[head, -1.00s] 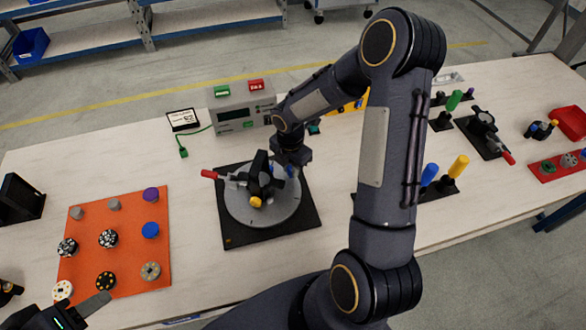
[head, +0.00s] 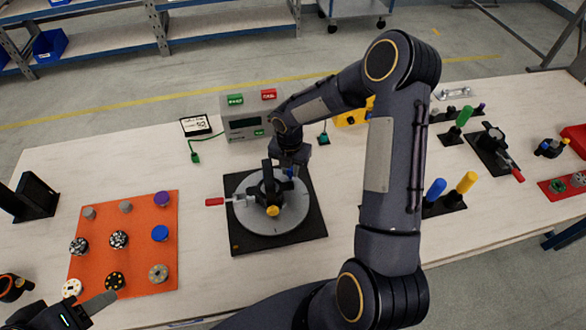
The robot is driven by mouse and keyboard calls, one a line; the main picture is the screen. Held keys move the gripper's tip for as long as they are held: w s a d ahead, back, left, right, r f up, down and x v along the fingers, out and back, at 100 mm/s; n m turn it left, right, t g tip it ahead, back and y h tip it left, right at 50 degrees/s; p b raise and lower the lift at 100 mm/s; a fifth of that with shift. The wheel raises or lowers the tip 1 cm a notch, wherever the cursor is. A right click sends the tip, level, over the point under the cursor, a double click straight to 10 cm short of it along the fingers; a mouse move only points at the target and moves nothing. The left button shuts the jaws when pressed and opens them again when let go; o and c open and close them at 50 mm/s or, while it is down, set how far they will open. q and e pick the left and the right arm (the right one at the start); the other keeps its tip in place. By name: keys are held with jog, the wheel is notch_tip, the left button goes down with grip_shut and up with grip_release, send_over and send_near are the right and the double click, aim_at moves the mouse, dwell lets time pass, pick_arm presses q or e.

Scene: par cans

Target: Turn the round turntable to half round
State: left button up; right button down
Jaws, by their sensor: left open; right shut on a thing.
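The round grey turntable (head: 259,225) sits on a black square base plate (head: 294,236) in the middle of the table. A dark fixture with a yellow knob (head: 272,211) stands on the disc, and a red-tipped handle (head: 215,202) points out to the left. My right gripper (head: 288,172) is over the far right part of the disc, shut on a part of the turntable; the jaws and the exact part are mostly hidden by the wrist. My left gripper (head: 92,308) is open at the bottom left, near the orange mat's front edge, away from the turntable.
An orange mat (head: 95,232) with several round pieces lies to the left. A grey meter box (head: 239,125) with green and red labels stands behind the turntable. Blue and yellow pegs (head: 466,182) and a red-handled clamp (head: 493,150) are to the right, beyond my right arm.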

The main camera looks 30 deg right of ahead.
jog(key=shift+w+a+n, duration=0.1)
jog(key=shift+w+n, duration=0.15)
jog(key=shift+n, duration=0.15)
dwell(0.3)
jog(key=c, duration=1.3)
grip_release()
jog(key=shift+r+b, duration=0.45)
jog(key=shift+r, duration=3.45)
jog(key=shift+r, duration=0.1)
